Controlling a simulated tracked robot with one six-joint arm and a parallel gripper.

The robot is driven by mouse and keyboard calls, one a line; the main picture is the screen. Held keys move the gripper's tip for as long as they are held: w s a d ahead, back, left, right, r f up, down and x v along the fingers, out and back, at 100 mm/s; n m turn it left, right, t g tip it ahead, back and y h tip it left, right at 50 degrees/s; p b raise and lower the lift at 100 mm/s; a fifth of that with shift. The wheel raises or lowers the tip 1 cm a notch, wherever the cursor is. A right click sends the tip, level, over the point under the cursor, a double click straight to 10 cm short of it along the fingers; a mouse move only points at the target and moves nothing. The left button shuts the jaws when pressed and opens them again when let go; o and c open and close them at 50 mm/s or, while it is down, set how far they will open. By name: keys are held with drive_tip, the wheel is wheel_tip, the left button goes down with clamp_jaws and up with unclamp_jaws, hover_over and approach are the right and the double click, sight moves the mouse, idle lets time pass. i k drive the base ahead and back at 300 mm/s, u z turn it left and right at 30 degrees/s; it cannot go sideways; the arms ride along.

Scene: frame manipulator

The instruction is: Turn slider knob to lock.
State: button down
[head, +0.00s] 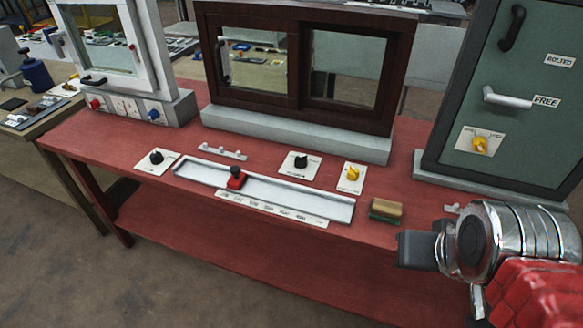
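A red slider block with a black top (236,179) sits in a long grey track (300,198) on the red table, left of the track's middle. Three turning knobs on white label plates stand near it: a black knob (156,156) behind the track's left end, a black knob (301,161) behind its middle, and a yellow knob (353,173) near its right end. The label words are too small to read, and I cannot tell which knob the task names. My gripper (418,250) is at the right over the table's front edge, apart from all knobs. Its finger gap is not visible.
A brown sliding-window frame (300,118) stands behind the track. A green-grey door panel (520,110) with handles and a yellow knob (480,145) stands at the right, a white window frame (155,60) at the left. A brush-like block (386,209) lies near my gripper.

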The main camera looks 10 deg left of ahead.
sight(301, 162)
drive_tip(key=u, duration=0.6)
drive_tip(key=i, duration=1)
drive_tip(key=u, duration=0.1)
drive_tip(key=k, duration=0.85)
drive_tip(key=u, duration=0.1)
